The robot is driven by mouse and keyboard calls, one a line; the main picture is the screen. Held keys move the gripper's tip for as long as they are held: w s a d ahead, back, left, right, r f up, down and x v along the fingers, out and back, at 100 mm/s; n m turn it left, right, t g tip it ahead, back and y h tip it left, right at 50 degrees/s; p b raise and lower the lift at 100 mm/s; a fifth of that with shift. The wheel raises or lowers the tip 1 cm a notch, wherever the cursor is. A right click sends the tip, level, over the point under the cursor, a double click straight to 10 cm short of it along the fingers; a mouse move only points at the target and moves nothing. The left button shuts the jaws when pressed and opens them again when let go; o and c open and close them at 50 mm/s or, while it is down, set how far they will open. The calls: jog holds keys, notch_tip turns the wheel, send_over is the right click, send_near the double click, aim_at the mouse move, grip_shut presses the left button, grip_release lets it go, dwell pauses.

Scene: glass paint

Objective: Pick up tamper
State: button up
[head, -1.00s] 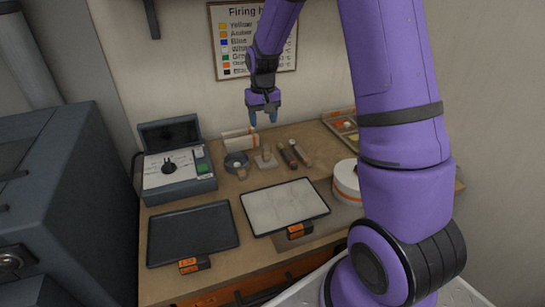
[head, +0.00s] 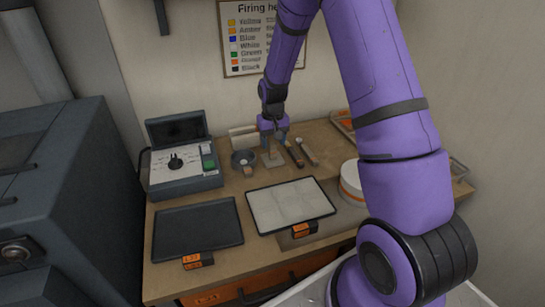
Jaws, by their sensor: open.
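The tamper (head: 272,159) appears to be the small pale tool with a flat base and an upright handle at the back of the wooden bench. It stands between a dark round dish and two slim tools. My gripper (head: 273,141) points down right over it, open, with its fingers at the height of the handle top. The fingers cover the upper part of the handle. I cannot tell whether they are around the handle or touching it.
The dark dish (head: 243,159) is close on the left; a dark tool (head: 295,156) and a lighter-headed tool (head: 308,152) lie close on the right. A control box (head: 182,165), a black tray (head: 197,229), a white-topped tray (head: 290,204) and a white round container (head: 352,181) stand around.

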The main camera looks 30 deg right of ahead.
aim_at(272, 143)
notch_tip(272, 143, down, 4)
jog(key=shift+a+r, duration=0.1)
jog(key=shift+r, duration=0.1)
jog(key=shift+c, duration=0.4)
grip_shut()
jog(key=shift+r, duration=0.15)
notch_tip(272, 143, up, 4)
jog(key=shift+f, duration=0.15)
jog(key=s+a, duration=0.1)
jog(key=s, duration=0.4)
jog(key=s+a, duration=0.2)
jog(key=s, duration=0.3)
jog(key=s+a+r, duration=0.1)
jog(key=s+a, duration=0.1)
jog(key=s, duration=0.3)
jog(key=shift+s, duration=0.1)
